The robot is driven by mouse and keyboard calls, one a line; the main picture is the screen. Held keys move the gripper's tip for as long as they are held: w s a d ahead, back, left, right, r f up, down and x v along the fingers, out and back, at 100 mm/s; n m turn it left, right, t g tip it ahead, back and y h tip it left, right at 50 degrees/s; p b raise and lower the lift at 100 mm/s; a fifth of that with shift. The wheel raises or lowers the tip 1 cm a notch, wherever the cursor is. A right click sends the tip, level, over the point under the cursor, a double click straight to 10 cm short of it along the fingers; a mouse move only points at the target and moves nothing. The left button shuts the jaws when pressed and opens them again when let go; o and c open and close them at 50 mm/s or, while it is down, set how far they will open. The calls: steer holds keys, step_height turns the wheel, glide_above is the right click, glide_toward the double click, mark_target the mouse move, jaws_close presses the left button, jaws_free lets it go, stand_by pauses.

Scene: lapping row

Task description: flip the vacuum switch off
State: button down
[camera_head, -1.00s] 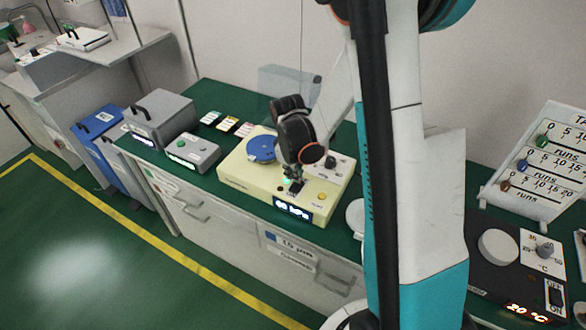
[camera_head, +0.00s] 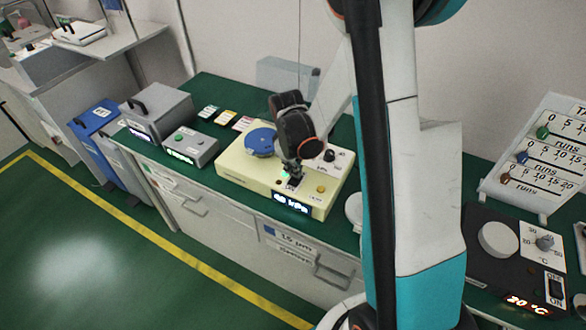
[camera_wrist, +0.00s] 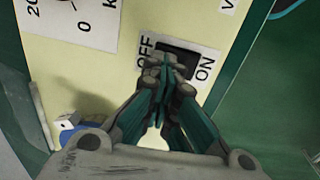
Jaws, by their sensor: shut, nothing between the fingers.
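The vacuum switch (camera_wrist: 181,57) is a black rocker on a white plate marked OFF and ON. It sits on top of the pale yellow machine (camera_head: 238,172), near its front edge. In the head view the switch (camera_head: 291,184) is small and partly behind my gripper. My gripper (camera_wrist: 165,66) is shut and empty. Its fingertips are over the OFF side of the rocker and hide part of it. I cannot tell whether they touch it, or which way the rocker is tilted. My gripper also shows in the head view (camera_head: 291,176), pointing down at the switch.
A blue disc (camera_head: 260,141), a dial (camera_head: 329,156) and a lit display (camera_head: 291,203) are on the yellow machine. A grey box with a green button (camera_head: 190,148) stands to its left. A hot plate (camera_head: 497,240) with its own OFF/ON switch stands at the right.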

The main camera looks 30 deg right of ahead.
steer(key=shift+s+a, duration=0.1)
steer(key=shift+a, duration=0.05)
steer(key=shift+s+a+r, duration=0.15)
steer(key=shift+s+a, duration=0.2)
steer(key=shift+a, duration=0.15)
steer(key=shift+w+r+p, duration=0.1)
steer(key=shift+r+p, duration=0.25)
steer(key=shift+r, duration=0.15)
step_height(320, 180, up, 13)
steer(key=d+p, duration=0.1)
steer(key=p, duration=0.4)
steer(key=shift+w+d, duration=0.2)
steer(key=shift+w, duration=0.2)
steer(key=shift+f, duration=0.1)
